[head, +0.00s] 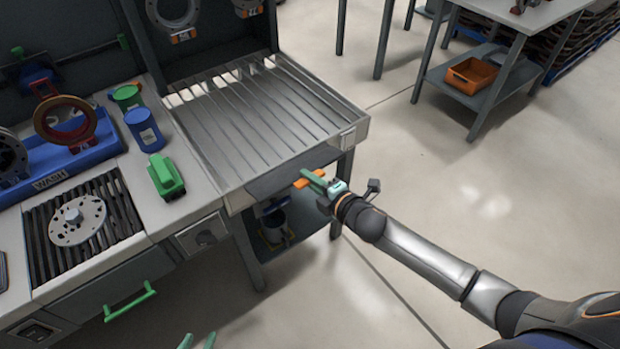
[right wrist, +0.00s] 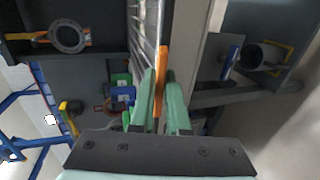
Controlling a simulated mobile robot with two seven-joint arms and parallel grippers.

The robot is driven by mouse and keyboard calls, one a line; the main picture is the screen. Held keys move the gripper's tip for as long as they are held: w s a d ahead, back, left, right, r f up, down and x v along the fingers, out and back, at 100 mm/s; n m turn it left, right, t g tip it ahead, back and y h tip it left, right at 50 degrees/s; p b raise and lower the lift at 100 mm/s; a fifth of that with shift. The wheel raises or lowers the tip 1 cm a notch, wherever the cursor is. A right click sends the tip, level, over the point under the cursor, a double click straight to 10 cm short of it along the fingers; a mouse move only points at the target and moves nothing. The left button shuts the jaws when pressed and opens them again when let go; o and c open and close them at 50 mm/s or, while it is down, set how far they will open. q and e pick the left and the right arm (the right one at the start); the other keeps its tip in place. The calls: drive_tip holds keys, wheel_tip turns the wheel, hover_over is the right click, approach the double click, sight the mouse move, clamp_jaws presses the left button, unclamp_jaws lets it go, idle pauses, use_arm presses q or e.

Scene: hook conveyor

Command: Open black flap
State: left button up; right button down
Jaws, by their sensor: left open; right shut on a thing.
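The black flap (head: 276,180) is a dark panel at the front edge of the slatted metal table in the head view. An orange handle (head: 303,182) sits at its front edge. My right gripper (head: 317,182) is shut on this handle. In the right wrist view the orange handle (right wrist: 161,70) stands between the green fingers of my right gripper (right wrist: 160,100). My left gripper (head: 197,341) is open and empty at the bottom of the head view, with only its green fingertips showing. It is well away from the flap.
The slatted table (head: 335,104) lies behind the flap. On the counter to its left are a green block (head: 165,178), a blue cup (head: 145,130) and a blue WASH rack (head: 60,172). A dark container (head: 273,226) stands below.

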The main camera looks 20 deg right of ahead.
drive_tip(key=shift+w+r, duration=0.3)
drive_tip(key=shift+r, duration=0.35)
drive_tip(key=c, duration=1.1)
unclamp_jaws()
drive_tip(key=shift+o, duration=0.9)
drive_tip(key=shift+s+f, duration=0.15)
drive_tip(key=shift+f, duration=0.1)
drive_tip(key=v, duration=1.2)
drive_tip(key=shift+s, duration=0.25)
